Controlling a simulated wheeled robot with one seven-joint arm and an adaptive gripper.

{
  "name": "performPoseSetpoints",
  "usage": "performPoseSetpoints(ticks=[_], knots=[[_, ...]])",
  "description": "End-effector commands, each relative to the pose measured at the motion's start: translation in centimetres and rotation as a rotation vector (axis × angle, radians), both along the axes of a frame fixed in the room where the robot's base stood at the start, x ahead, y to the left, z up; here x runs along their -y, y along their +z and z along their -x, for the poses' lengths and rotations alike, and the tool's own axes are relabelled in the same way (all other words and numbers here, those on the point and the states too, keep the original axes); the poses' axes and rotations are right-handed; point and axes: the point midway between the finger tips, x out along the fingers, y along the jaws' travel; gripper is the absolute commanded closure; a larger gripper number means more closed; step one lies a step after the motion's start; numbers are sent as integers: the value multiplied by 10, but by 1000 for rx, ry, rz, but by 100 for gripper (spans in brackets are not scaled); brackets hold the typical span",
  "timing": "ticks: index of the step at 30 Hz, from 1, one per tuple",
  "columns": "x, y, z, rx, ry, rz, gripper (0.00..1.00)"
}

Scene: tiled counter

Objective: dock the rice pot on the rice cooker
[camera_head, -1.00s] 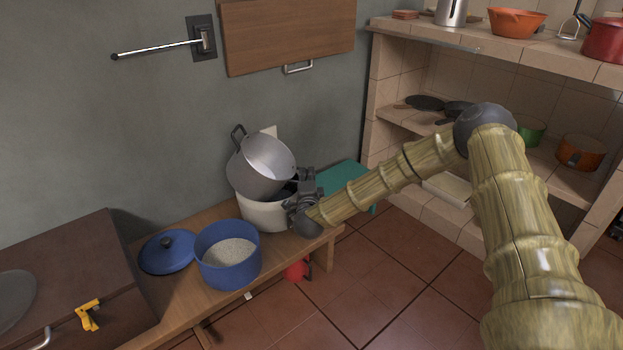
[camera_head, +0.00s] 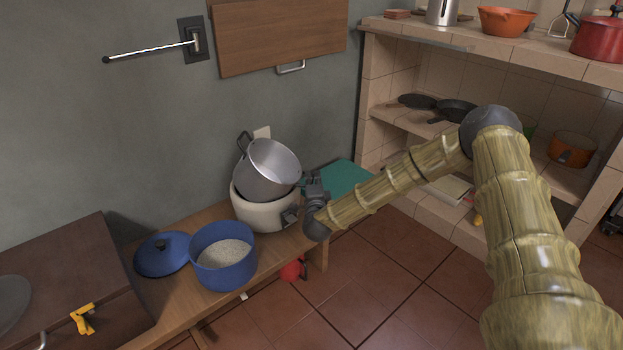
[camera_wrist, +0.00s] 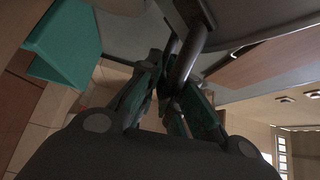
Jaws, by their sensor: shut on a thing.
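The rice pot (camera_head: 270,168) is a silver-grey metal pot with dark loop handles. It is tilted, its open mouth leaning toward the right front, and its bottom sits at or inside the mouth of the white rice cooker (camera_head: 262,213) on the wooden bench. Whether it touches the cooker's inside is hidden. My gripper (camera_head: 297,208) is at the right side of the pot and cooker. In the wrist view, my gripper's fingers (camera_wrist: 165,88) are closed around a dark bar handle (camera_wrist: 186,62) of the pot.
A blue pot of rice (camera_head: 222,262) and its blue lid (camera_head: 162,254) stand left of the cooker on the bench (camera_head: 185,303). A teal board (camera_head: 341,177) lies behind my gripper. The wall is close behind; tiled shelves (camera_head: 405,125) stand at right.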

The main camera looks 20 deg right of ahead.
Motion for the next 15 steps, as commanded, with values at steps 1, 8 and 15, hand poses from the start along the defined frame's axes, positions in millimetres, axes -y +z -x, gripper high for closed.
performPoseSetpoints(ticks=[1, 8, 15], knots=[[1, 1, 0, 1, 0, -1, 100], [3, 1, 2, 1, 0, -1, 100], [4, 0, 3, 0, -1, 0, 100]])
